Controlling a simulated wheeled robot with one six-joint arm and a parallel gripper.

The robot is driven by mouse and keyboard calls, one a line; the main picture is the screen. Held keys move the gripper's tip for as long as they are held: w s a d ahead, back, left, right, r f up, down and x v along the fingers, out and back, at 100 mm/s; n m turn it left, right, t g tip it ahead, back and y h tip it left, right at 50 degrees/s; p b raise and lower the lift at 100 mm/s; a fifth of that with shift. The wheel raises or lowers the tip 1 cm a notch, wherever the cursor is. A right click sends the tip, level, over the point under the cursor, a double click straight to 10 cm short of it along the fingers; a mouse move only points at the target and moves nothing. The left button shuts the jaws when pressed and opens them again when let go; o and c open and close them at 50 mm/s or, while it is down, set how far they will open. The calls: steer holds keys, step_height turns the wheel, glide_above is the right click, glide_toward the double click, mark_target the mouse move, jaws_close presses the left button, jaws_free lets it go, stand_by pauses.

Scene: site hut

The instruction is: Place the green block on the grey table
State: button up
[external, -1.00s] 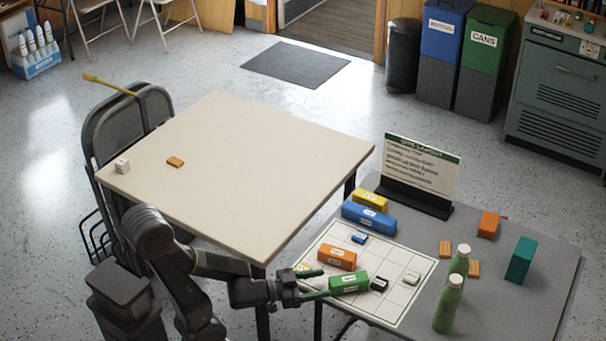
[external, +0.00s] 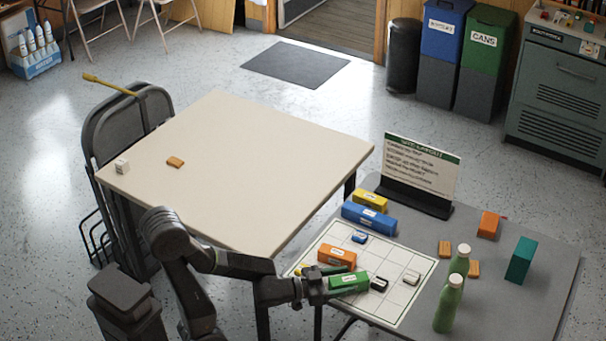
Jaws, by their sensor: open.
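The green block (external: 350,282), a long box with a white label, lies on the white grid sheet (external: 395,308) on the grey table (external: 540,300). My gripper (external: 340,281) is open at the block's left end. Its far finger shows as a thin green strip behind the block; its near finger is hard to make out. I cannot tell whether the fingers touch the block.
On the sheet are an orange block (external: 337,257), a small blue block (external: 360,237), a black piece (external: 379,284) and a white piece (external: 412,278). Blue (external: 369,218) and yellow blocks (external: 370,201) lie behind. Green bottles (external: 448,305) stand right. The beige table (external: 250,180) is mostly clear.

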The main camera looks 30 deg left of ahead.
steer(key=shift+c, duration=0.2)
steer(key=c, duration=1.2)
